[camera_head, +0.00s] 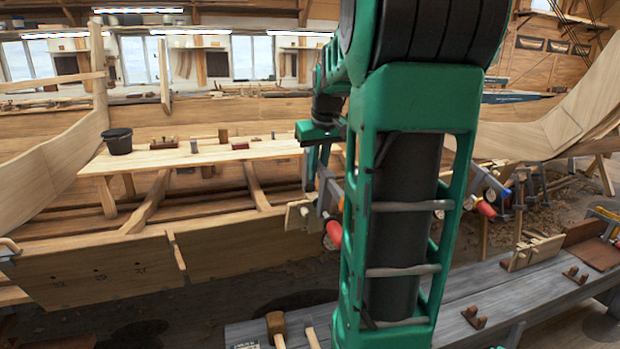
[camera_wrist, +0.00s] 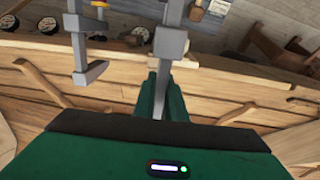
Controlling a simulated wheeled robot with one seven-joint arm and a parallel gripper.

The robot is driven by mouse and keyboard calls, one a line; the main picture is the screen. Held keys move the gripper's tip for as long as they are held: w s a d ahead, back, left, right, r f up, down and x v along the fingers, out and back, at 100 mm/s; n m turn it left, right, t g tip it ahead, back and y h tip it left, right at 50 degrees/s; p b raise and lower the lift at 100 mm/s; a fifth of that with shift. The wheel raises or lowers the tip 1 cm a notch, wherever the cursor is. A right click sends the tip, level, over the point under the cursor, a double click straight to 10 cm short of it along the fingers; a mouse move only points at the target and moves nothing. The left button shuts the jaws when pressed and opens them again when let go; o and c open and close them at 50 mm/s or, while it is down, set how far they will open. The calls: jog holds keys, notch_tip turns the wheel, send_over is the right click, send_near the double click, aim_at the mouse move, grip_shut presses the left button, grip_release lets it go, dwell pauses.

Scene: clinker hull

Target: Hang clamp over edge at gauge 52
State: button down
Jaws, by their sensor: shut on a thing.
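My gripper (camera_head: 316,165) is beyond the big green arm link in the head view, above the near edge of the hull. Its fingers (camera_wrist: 160,88) are shut on the grey bar of a clamp (camera_wrist: 169,45), seen in the wrist view. In the head view the clamp (camera_head: 324,192) hangs below the gripper, with a red handle low down, partly hidden by my arm. A pale wooden block (camera_head: 297,215) shows beside it; I cannot tell if they touch. The hull's near plank (camera_head: 100,275) carries small dark marks; no 52 is readable.
Another clamp (camera_head: 8,249) sits on the hull edge at far left. More clamps (camera_head: 486,205) with red handles show right of my arm. A plank bench (camera_head: 180,157) inside the hull bears a black bucket (camera_head: 118,141). A grey bench (camera_head: 470,300) with a mallet (camera_head: 276,325) stands in front.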

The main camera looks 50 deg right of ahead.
jog(key=shift+v, duration=3.9)
